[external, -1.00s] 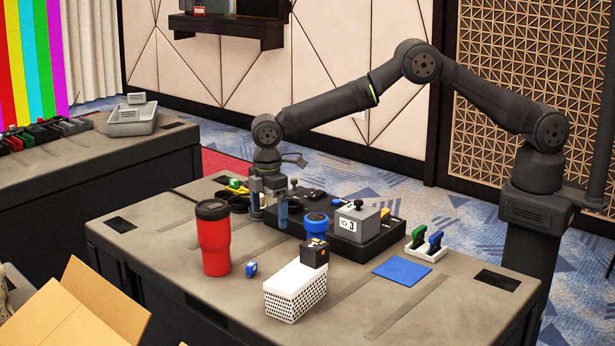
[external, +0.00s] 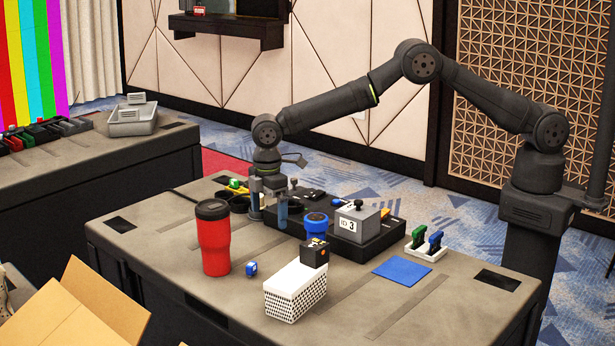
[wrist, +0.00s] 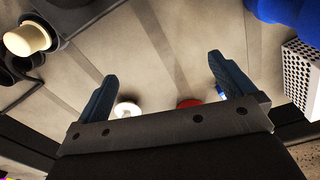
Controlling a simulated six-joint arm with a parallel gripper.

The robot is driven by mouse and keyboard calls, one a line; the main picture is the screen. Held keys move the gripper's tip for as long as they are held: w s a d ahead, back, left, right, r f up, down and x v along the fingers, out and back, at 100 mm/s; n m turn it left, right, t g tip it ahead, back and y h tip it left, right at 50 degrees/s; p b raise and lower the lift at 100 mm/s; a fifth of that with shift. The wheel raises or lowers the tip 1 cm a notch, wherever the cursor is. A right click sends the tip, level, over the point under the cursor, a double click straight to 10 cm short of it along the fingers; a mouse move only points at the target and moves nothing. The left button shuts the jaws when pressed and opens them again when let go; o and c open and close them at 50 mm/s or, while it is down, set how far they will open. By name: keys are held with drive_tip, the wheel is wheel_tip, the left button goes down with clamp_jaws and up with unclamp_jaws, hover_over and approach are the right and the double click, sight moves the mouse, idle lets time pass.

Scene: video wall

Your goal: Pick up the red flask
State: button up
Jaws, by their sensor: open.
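The red flask (external: 214,246) with a black lid stands upright on the near left part of the table in the external view. My gripper (external: 269,213) points down, behind and to the right of the flask, apart from it, near the left end of the black tray.
A small blue item (external: 251,268) lies right of the flask. A white patterned box (external: 295,290) stands farther right. The black tray (external: 372,246) holds a blue round object (external: 316,224) and a grey box (external: 357,221). Bare table lies left of the flask.

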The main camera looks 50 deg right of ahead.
drive_tip(key=s+a+r+m+t+y, duration=0.25)
drive_tip(key=a+r, duration=0.35)
drive_tip(key=r, duration=0.4)
drive_tip(key=m+t+y, duration=0.2)
drive_tip(key=m, duration=0.2)
approach(216, 205)
drive_tip(key=x, duration=1.2)
drive_tip(key=shift+w+a+f, duration=0.1)
drive_tip(key=shift+f, duration=0.1)
drive_tip(key=c, duration=1.5)
